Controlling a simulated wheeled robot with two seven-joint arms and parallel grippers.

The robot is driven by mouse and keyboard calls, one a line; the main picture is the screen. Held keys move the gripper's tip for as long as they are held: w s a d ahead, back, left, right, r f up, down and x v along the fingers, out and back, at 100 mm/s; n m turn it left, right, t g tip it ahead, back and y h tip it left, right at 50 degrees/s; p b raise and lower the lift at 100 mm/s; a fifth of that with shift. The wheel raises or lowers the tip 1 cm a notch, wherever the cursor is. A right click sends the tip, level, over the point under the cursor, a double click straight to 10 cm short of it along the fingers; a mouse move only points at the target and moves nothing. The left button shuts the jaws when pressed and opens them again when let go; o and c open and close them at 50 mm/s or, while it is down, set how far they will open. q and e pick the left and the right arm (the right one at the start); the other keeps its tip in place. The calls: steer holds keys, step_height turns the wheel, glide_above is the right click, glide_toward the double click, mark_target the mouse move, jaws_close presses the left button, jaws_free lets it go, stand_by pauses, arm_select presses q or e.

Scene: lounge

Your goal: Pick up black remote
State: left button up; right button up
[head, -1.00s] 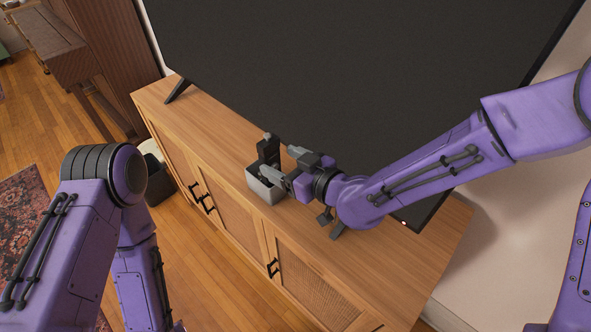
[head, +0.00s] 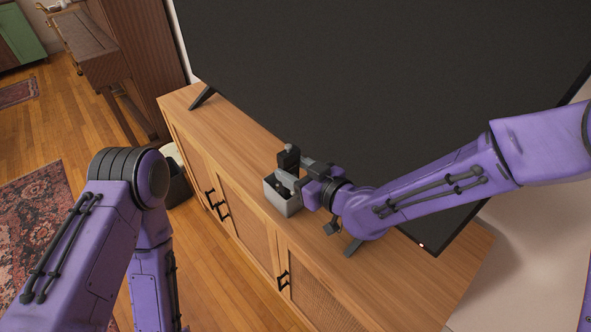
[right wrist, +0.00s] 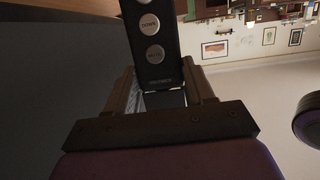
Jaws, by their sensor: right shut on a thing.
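The black remote (head: 288,158) stands upright at the small grey box on the wooden cabinet, its upper part above the rim. In the right wrist view the remote (right wrist: 153,45) shows its round silver buttons and lies between the fingers. My right gripper (head: 284,178) is shut on the remote just above the box. Its fingers also show in the right wrist view (right wrist: 160,92). Whether the remote's lower end is still inside the box is hidden by the fingers. My left arm is at the left of the head view, but its gripper is out of sight.
The grey box (head: 284,204) sits near the front edge of the wooden cabinet (head: 245,145). A large black television (head: 390,90) stands close behind my right gripper. A dark bin (head: 178,185) is on the floor left of the cabinet. The cabinet top's right end is clear.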

step_height(320, 180, up, 8)
steer(key=p, duration=0.6)
steer(key=shift+r+p, duration=0.2)
steer(key=shift+p, duration=0.2)
stand_by(0.5)
